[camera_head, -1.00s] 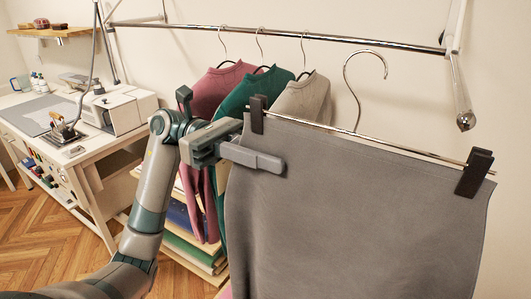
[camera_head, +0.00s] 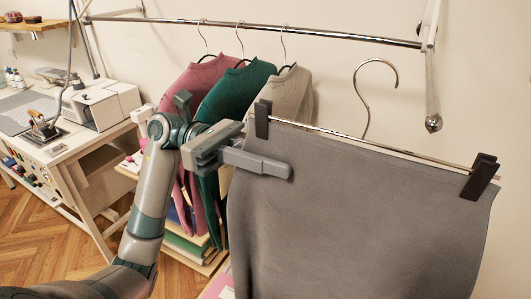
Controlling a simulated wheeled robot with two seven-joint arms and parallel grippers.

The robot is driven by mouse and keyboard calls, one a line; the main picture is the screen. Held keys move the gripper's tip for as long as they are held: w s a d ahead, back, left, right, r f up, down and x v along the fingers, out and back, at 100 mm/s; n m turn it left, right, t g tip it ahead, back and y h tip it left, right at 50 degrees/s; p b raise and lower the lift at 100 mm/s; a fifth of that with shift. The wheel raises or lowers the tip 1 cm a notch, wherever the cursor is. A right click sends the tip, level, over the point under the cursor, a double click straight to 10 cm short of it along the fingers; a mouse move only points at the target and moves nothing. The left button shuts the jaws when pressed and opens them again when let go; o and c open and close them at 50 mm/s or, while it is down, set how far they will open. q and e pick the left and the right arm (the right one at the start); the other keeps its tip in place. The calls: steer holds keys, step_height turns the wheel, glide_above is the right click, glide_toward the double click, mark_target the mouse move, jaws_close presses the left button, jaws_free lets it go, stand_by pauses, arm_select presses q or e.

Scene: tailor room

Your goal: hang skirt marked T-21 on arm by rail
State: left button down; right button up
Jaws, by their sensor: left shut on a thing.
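A grey skirt (camera_head: 360,220) hangs from a clip hanger (camera_head: 390,148) with two dark clips and a metal hook (camera_head: 361,85). No T-21 mark is readable on it. My left gripper (camera_head: 262,165) is at the skirt's upper left corner, just below the left clip, shut on the skirt. The hook is free in the air, below and in front of the rail (camera_head: 300,34). A short arm (camera_head: 431,85) with a round metal end hangs down at the rail's right end, to the right of the hook. My right gripper is not in view.
Pink (camera_head: 185,95), green (camera_head: 235,95) and beige (camera_head: 287,95) garments hang on the rail behind my left gripper. Stacked fabrics (camera_head: 190,245) lie below them. A worktable (camera_head: 70,150) with an iron and a machine stands at left.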

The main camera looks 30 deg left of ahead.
arm_select(q)
steer(key=shift+d+r+p, duration=0.15)
steer(key=shift+d+p, duration=1.9)
steer(key=shift+d, duration=1.3)
steer(key=shift+d+f+b, duration=0.1)
steer(key=shift+f+b, duration=0.2)
steer(key=shift+f, duration=0.1)
steer(key=shift+f+b, duration=0.75)
steer(key=shift+b, duration=0.2)
steer(key=c, duration=1.7)
jaws_free()
steer(key=shift+f, duration=0.1)
